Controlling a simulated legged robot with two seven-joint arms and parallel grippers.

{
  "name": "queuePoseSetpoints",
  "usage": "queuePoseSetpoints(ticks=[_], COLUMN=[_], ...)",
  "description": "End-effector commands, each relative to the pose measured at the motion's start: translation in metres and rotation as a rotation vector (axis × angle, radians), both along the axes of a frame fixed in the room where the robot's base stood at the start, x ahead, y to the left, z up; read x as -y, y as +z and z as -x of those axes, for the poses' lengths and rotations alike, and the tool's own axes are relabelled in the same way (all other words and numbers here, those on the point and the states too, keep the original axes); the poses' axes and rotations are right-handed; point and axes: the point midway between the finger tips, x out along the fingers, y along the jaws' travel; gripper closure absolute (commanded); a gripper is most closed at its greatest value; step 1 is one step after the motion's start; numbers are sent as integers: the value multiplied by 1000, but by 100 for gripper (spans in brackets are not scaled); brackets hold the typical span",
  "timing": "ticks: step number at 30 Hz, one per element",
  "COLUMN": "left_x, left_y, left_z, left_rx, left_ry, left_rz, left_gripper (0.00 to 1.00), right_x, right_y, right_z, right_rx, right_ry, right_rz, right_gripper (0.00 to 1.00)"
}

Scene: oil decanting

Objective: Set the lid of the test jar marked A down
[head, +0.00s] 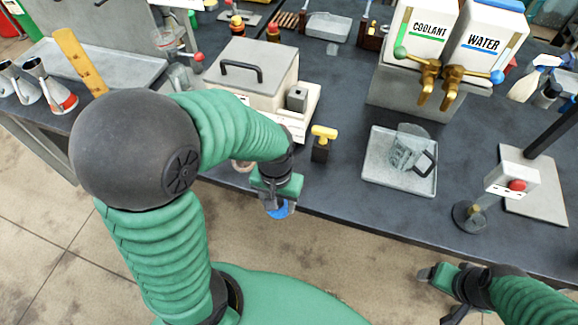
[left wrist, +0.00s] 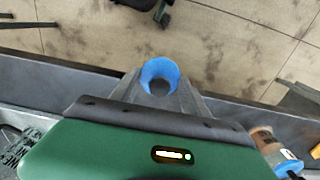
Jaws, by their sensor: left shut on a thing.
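A round blue lid (head: 281,210) is held between the fingers of my left gripper (head: 272,201), at the table's front edge in the head view. In the left wrist view the lid (left wrist: 160,70) shows as a blue ring with a darker middle, between the fingertips and against the floor. A jar with a blue and white label (left wrist: 288,160) shows at the lower right of the left wrist view; its letter is not readable. In the head view my left arm hides most of that area. My right gripper (head: 427,273) is low at the right, and its opening is unclear.
A yellow-handled black block (head: 321,145) stands right of my left gripper. A grey tray (head: 376,173) holds a clear jug (head: 408,148). A grey box with a handle (head: 252,66) stands behind.

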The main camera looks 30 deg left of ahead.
Motion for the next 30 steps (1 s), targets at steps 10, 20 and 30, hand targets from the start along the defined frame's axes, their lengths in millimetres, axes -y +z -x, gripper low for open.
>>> queuePoseSetpoints(ticks=[10,20,30], left_x=[-42,-49,-48], left_y=[-10,-45,-47], left_z=[-92,-105,-106], left_rx=[-5,-6,-3], left_ry=[0,-2,-3], left_rz=[-1,0,0], left_gripper=[95,95,30], right_x=[0,0,0], right_y=[13,18,17], right_z=[-1,0,0], right_rx=[1,1,1], right_ry=[-1,-1,-1], right_rz=[0,0,0], right_gripper=[26,26,26])
